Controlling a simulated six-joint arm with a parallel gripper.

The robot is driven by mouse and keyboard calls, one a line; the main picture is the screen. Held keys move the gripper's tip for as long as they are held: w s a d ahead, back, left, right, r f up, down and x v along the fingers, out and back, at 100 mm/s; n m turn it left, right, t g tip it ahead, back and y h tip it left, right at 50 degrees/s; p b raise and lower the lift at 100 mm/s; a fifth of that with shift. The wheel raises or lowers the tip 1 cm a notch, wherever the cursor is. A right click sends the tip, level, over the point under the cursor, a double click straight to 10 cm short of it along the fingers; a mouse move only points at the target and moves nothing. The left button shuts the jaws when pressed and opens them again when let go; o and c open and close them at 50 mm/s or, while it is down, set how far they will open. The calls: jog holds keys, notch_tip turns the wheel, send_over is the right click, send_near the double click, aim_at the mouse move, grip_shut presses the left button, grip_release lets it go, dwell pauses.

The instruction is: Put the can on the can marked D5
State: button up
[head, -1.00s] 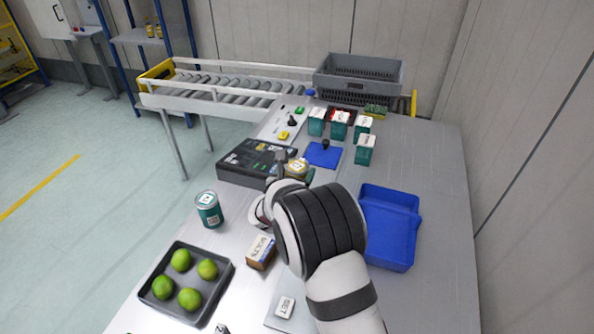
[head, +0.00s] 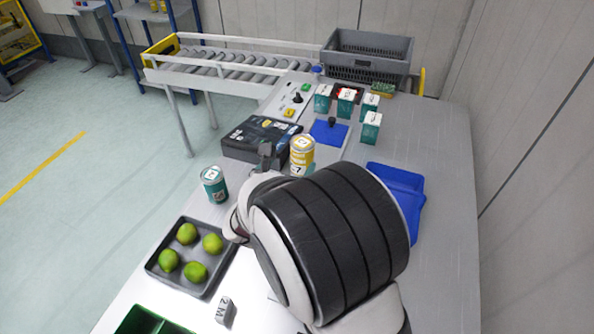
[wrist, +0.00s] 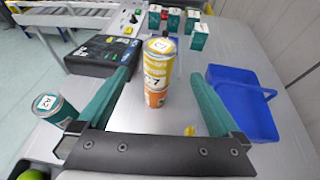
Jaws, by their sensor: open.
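A yellow can (head: 302,146) with a white label on its lid stands upright on the table's far middle part. In the wrist view the yellow can (wrist: 159,55) appears stacked on another can (wrist: 156,97) with a 7 and an orange band. I cannot read D5 on either. My gripper (wrist: 162,80) is open, one finger on each side of the stack, with gaps showing. In the head view my gripper (head: 286,160) is partly hidden behind my arm. A teal can (head: 214,185) stands apart to the left; the wrist view shows it too (wrist: 55,110).
A black box (head: 260,138) lies left of the stack and a blue bin (head: 398,180) to its right. Several teal boxes (head: 371,128) stand farther back. A dark tray (head: 160,280) of green fruit and a green container (head: 150,322) are nearer.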

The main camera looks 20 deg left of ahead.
jog(key=s+d+r+m+g+h, duration=0.35)
jog(key=d+m, duration=0.55)
jog(key=d, duration=0.4)
jog(key=s+d+r+m+g+h, duration=0.2)
jog(key=d+m+h, duration=0.3)
jog(key=d+m, duration=0.6)
jog(key=s+d+f+m+g+y, duration=0.1)
jog(key=s+d+m+g, duration=0.35)
jog(key=s+m, duration=0.35)
jog(key=s+d+f+m+g+y, duration=0.25)
jog(key=s+d+m, duration=0.3)
jog(key=s, duration=0.45)
jog(key=s+a+m+g+y, duration=0.1)
jog(key=s+a+m+y, duration=0.4)
jog(key=s+a+m, duration=0.2)
jog(key=shift+a+r+m+y, duration=0.3)
jog(key=shift+a+m, duration=0.4)
jog(key=shift+m, duration=0.35)
